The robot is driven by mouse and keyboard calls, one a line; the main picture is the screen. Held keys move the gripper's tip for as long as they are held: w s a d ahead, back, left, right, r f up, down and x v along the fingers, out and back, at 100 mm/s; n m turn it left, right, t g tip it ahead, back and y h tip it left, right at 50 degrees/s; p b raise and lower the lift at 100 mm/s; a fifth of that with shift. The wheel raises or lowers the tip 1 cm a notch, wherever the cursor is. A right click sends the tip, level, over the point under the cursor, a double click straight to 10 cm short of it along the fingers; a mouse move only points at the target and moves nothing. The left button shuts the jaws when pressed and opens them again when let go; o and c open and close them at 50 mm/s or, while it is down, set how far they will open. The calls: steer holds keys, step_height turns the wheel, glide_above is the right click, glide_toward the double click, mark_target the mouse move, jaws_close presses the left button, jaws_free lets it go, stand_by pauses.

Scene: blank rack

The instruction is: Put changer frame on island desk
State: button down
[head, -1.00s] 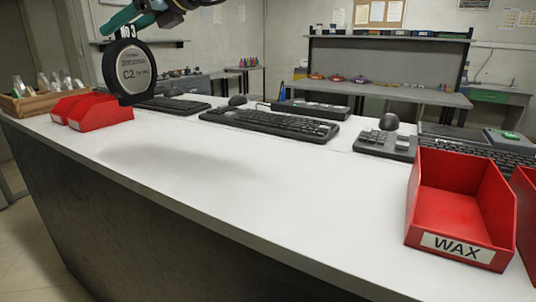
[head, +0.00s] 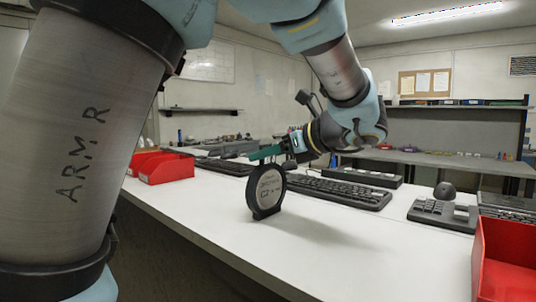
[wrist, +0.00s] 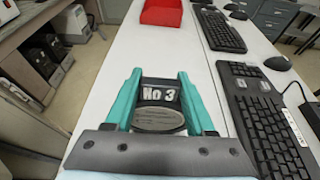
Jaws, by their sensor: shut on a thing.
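The changer frame is a round black disc with a pale lettered face (head: 267,190) and a block marked "No 3" that shows in the wrist view (wrist: 160,95). My gripper (head: 258,153) has teal fingers and is shut on the top of the frame, one finger on each side in the wrist view. The frame is upright, at or just above the white top of the island desk (head: 225,215). I cannot tell whether its lower edge touches the desk. A soft shadow lies on the desk to its right.
Black keyboards (head: 340,192) lie behind the frame. A trackball unit (head: 443,208) is to the right. Red bins stand at the left (head: 165,167) and at the right edge (head: 502,262). The front strip of the desk is clear.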

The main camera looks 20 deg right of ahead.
steer(key=shift+c, duration=1.2)
jaws_free()
steer(key=b+v, duration=0.1)
steer(key=v, duration=1.1)
steer(key=shift+a+r, duration=0.1)
